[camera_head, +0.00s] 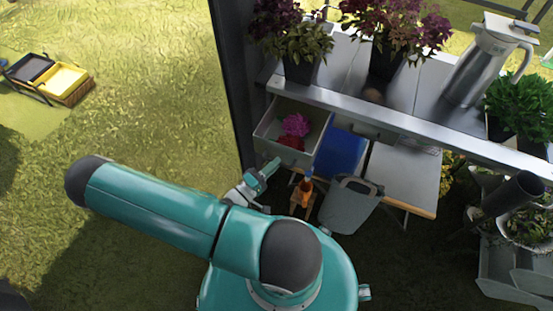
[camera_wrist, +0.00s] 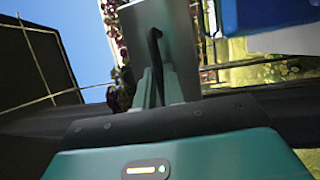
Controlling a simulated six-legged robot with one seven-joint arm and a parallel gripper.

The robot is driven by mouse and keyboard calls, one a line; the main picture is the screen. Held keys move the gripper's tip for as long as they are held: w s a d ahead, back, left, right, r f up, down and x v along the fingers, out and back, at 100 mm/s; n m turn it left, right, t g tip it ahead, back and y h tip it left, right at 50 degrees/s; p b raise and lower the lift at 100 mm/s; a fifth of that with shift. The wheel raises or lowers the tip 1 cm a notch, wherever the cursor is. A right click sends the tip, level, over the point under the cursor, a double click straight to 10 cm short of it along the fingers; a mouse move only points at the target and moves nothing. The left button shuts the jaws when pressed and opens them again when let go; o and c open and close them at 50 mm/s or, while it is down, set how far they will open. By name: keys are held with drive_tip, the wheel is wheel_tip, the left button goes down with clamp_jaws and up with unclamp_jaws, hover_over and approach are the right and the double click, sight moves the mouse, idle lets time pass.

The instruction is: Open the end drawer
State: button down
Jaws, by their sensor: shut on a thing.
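The end drawer (camera_head: 267,128) is the left one under the metal bench top in the head view. It is pulled out, and a pink flower (camera_head: 295,125) and a red thing (camera_head: 291,142) show inside it. My gripper (camera_head: 277,163) is at the drawer's front, low and to the left. In the wrist view the grey drawer front (camera_wrist: 178,18) faces me, with a dark curved handle (camera_wrist: 155,42) on it. The fingers of my gripper (camera_wrist: 153,85) are shut on this handle. The exact contact is partly hidden by the fingers.
Potted purple flowers (camera_head: 395,30) and a metal jug (camera_head: 485,62) stand on the bench top (camera_head: 335,98). A blue box (camera_head: 341,152), a grey watering can (camera_head: 348,205) and an orange bottle (camera_head: 306,190) are below. Open grass (camera_head: 130,130) lies to the left.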

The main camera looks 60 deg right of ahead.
drive_tip(key=c, duration=1.5)
unclamp_jaws()
drive_tip(key=shift+a, duration=0.1)
drive_tip(key=v, duration=1.3)
drive_tip(key=shift+w+a, duration=0.15)
drive_tip(key=shift+a, duration=0.2)
